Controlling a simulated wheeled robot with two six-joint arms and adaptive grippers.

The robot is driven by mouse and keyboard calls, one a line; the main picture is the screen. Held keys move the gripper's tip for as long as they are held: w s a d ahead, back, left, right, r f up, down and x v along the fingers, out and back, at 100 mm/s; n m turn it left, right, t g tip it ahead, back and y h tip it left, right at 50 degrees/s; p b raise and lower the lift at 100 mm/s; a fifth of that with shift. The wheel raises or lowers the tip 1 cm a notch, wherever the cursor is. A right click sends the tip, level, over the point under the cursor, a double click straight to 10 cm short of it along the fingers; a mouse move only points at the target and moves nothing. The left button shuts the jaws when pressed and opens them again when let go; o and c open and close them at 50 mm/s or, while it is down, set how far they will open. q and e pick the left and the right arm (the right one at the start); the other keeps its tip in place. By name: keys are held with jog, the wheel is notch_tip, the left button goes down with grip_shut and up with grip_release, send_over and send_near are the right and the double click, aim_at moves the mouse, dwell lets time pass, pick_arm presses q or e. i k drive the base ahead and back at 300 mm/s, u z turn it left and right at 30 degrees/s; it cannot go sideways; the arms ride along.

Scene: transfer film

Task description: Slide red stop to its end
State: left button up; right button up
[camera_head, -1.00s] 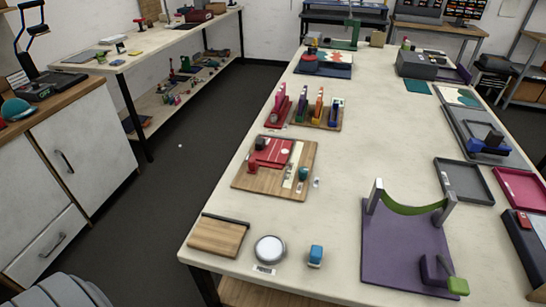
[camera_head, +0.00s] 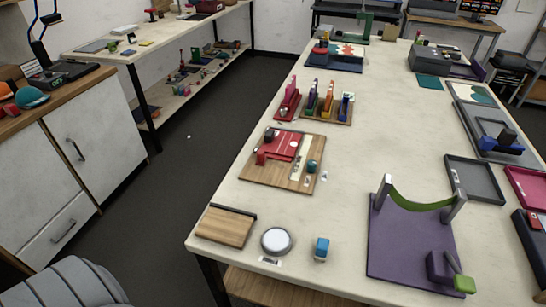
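A wooden board (camera_head: 262,182) lies on the long pale table, left of its middle. It carries a red plate (camera_head: 285,146) and a small upright red block (camera_head: 261,157) at the plate's left front edge, which looks like the red stop. A dark block (camera_head: 269,136) stands at the plate's back left. A pale strip (camera_head: 300,160) and a teal knob (camera_head: 312,166) are on the board's right side. The slot or track of the red block is too small to make out. Neither of my grippers is in view.
A purple base with a green arch (camera_head: 408,240) stands to the right. Coloured clamp-like pieces (camera_head: 327,100) stand behind. Dark floor (camera_head: 190,170) lies left.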

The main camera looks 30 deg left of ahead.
aim_at(262, 156)
jog(key=k, duration=0.5)
jog(key=u, duration=1.8)
jog(key=i, duration=1.15)
jog(key=z, duration=1.15)
